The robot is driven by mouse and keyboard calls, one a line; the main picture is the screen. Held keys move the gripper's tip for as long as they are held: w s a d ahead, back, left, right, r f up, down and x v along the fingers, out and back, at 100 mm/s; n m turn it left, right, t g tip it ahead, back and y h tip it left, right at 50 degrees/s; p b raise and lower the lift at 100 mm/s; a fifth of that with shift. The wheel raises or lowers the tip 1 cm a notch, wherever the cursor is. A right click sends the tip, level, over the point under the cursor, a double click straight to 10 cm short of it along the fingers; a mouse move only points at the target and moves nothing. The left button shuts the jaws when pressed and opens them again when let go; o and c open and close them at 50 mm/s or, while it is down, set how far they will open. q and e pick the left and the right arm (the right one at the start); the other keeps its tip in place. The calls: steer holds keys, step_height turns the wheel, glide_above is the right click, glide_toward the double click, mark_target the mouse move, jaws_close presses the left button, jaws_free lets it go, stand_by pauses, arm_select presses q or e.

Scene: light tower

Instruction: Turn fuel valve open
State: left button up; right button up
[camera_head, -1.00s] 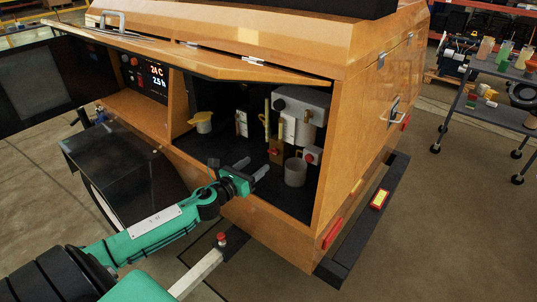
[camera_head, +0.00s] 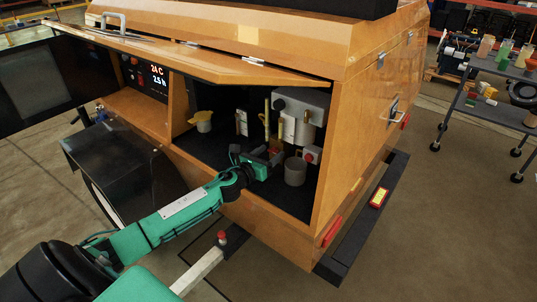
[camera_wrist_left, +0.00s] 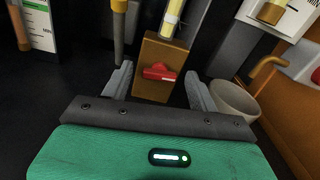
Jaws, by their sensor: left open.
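The fuel valve shows in the left wrist view as a small red handle (camera_wrist_left: 158,72) on the front of an upright brass-coloured block (camera_wrist_left: 152,50). The handle lies roughly crosswise, slightly tilted. My left gripper (camera_head: 272,158) is inside the open compartment of the orange cabinet (camera_head: 350,130), in front of the block, and hides much of it in the head view. In the left wrist view the gripper (camera_wrist_left: 158,88) is open, with one grey finger to each side of the block and the red handle between them in the picture. The fingers appear apart from the handle. My right gripper is not in view.
A grey cup (camera_head: 295,171) stands just right of the gripper. A grey box (camera_head: 305,103) and thin upright tubes are behind. A yellowish funnel-like cup (camera_head: 202,120) is at left. The raised door panel (camera_head: 200,58) overhangs the compartment.

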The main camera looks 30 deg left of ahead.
arm_select(q)
steer(key=shift+c, duration=0.4)
steer(key=c, duration=0.9)
steer(key=shift+m, duration=0.5)
steer(key=o, duration=1)
